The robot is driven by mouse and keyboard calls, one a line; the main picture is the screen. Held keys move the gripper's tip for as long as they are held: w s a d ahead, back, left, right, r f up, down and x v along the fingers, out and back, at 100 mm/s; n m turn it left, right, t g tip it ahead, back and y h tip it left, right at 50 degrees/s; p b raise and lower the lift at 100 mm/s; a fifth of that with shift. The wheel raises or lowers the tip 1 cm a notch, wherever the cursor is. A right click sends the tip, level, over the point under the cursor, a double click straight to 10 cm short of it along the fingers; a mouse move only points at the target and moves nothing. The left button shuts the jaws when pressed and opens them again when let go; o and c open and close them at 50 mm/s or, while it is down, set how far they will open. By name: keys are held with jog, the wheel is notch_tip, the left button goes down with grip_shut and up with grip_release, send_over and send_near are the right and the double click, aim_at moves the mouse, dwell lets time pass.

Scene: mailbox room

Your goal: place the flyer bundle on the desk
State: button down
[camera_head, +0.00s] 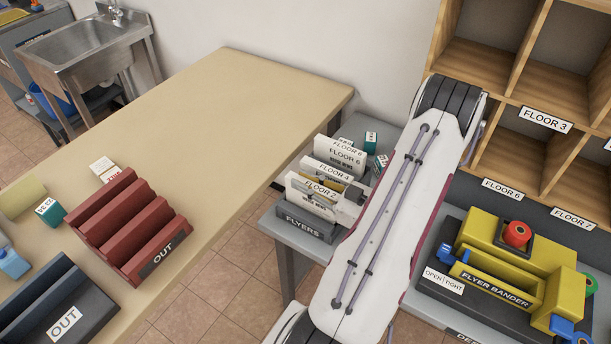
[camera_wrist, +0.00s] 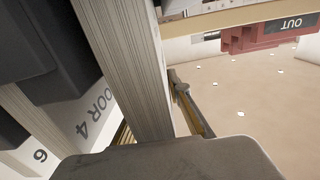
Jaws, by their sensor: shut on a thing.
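The flyer bundle (camera_wrist: 122,55), a thick stack of pale paper edges, fills the middle of the wrist view. My gripper (camera_wrist: 170,158) is shut on it; a grey part of it shows at the bottom edge. Whether the bundle is clear of the rack I cannot tell. The grey desk surface (camera_head: 283,236) carries the rack.
A yellow flyer bander (camera_head: 503,274) stands right of my arm. Wooden mail slots (camera_head: 555,70) rise behind it. A large beige table (camera_head: 232,110) is mostly bare, with a red OUT tray (camera_head: 130,225) and a dark OUT tray (camera_head: 55,305) at its left front.

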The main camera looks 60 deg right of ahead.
jog(key=shift+f, duration=1.25)
jog(key=shift+f, duration=0.2)
jog(key=c, duration=1.8)
grip_release()
jog(key=shift+r, duration=0.2)
jog(key=shift+r, duration=4.8)
